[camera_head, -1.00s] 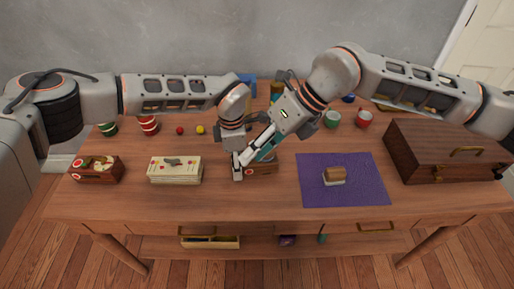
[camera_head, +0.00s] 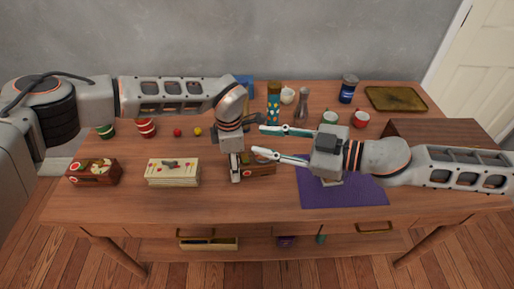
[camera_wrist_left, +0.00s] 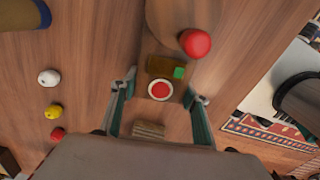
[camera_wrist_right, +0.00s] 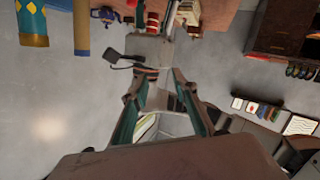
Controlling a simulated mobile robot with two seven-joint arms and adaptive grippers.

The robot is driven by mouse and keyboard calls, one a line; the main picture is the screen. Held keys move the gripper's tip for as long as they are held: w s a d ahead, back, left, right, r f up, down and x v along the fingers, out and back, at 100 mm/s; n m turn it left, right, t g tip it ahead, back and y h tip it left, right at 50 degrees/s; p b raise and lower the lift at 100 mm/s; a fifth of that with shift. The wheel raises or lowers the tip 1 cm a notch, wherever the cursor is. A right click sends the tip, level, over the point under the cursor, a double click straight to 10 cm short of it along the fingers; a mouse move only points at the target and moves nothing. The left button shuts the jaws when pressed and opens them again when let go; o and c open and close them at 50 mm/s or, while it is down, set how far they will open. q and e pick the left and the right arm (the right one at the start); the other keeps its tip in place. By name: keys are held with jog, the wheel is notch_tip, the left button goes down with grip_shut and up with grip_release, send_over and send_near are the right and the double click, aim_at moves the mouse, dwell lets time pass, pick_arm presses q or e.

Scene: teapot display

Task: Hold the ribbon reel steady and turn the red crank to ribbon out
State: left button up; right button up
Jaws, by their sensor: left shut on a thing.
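The ribbon reel (camera_head: 262,169) is a low wooden block near the middle of the table. In the left wrist view it (camera_wrist_left: 158,66) shows a red disc with a white rim and a green patch. A round red knob (camera_wrist_left: 195,43), seemingly the crank's, stands beside it. My left gripper (camera_head: 236,174) points down and is shut on the reel, with its fingers (camera_wrist_left: 160,105) on either side. My right gripper (camera_head: 259,140) is open and empty, its fingers pointing left above and behind the reel. In the head view the crank is hidden or too small to tell.
A purple mat (camera_head: 315,196) lies right of the reel, partly under my right arm. A patterned cylinder (camera_head: 273,103), a grey bottle (camera_head: 301,105) and cups stand behind. A cream box (camera_head: 172,173) stands left; a dark wooden chest (camera_head: 440,131) stands right, partly covered.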

jog(key=w+d+f+m+t+h, duration=0.1)
jog(key=d+f+m+t+h, duration=0.15)
jog(key=d+f+m, duration=0.4)
jog(key=shift+g+h, duration=0.35)
jog(key=shift+h, duration=0.1)
jog(key=x, duration=1.2)
jog(key=shift+a+f, duration=0.1)
grip_shut()
